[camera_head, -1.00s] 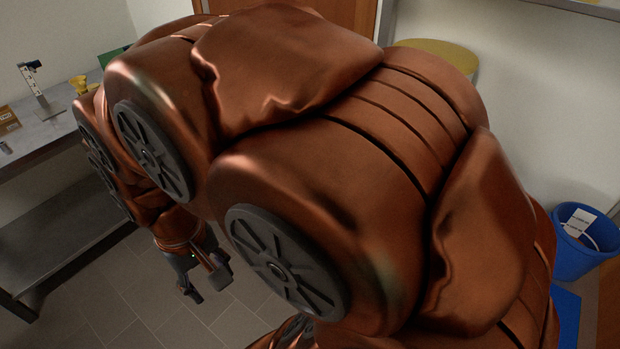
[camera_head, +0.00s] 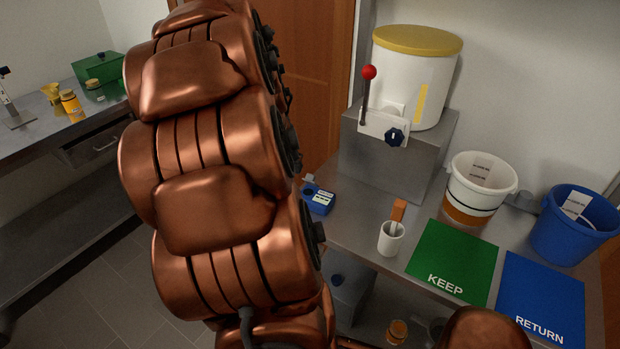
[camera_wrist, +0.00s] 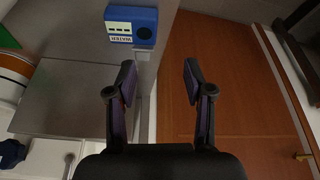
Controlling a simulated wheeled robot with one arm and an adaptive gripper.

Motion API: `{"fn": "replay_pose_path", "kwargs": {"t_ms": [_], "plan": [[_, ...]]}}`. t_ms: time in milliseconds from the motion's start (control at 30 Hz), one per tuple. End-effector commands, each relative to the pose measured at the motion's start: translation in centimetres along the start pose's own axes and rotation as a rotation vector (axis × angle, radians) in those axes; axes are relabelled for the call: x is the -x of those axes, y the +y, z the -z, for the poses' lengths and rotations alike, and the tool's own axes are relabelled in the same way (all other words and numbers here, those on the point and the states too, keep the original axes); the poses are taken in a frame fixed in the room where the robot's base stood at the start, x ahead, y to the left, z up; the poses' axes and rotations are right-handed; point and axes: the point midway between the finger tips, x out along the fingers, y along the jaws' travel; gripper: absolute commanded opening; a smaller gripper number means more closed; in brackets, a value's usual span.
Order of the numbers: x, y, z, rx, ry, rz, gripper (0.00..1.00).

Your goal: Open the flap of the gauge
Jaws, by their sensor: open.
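A small blue boxy device with a white label, which looks like the gauge, sits at the left edge of the bench in the head view (camera_head: 318,198). In the wrist view it (camera_wrist: 131,26) shows at the top, with a dark round spot beside the label. I cannot make out whether its flap is open or shut. My gripper (camera_wrist: 159,80) is open and empty, its fingertips apart from the blue device, which lies beyond them and to the left. My gripper is hidden in the head view.
A grey stand with a white tank (camera_head: 405,85) and red-knobbed lever (camera_head: 368,73) stands behind. A white cup (camera_head: 390,239), green KEEP mat (camera_head: 453,262), blue RETURN mat (camera_head: 541,300), white bucket (camera_head: 480,190) and blue bucket (camera_head: 572,225) are to the right. A wooden door (camera_wrist: 222,90) is alongside.

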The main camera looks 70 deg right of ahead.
Motion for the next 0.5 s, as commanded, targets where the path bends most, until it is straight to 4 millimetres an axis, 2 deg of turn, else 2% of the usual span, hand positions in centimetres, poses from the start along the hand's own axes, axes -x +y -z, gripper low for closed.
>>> {"fn": "replay_pose_path", "kwargs": {"t_ms": [33,200,500], "plan": [[-1.1,1.0,1.1,-0.039,0.011,-0.010,0.52],[-2.3,2.7,3.4,-0.115,0.038,-0.025,0.52],[-3.5,3.1,4.0,-0.133,0.045,-0.027,0.52]]}}
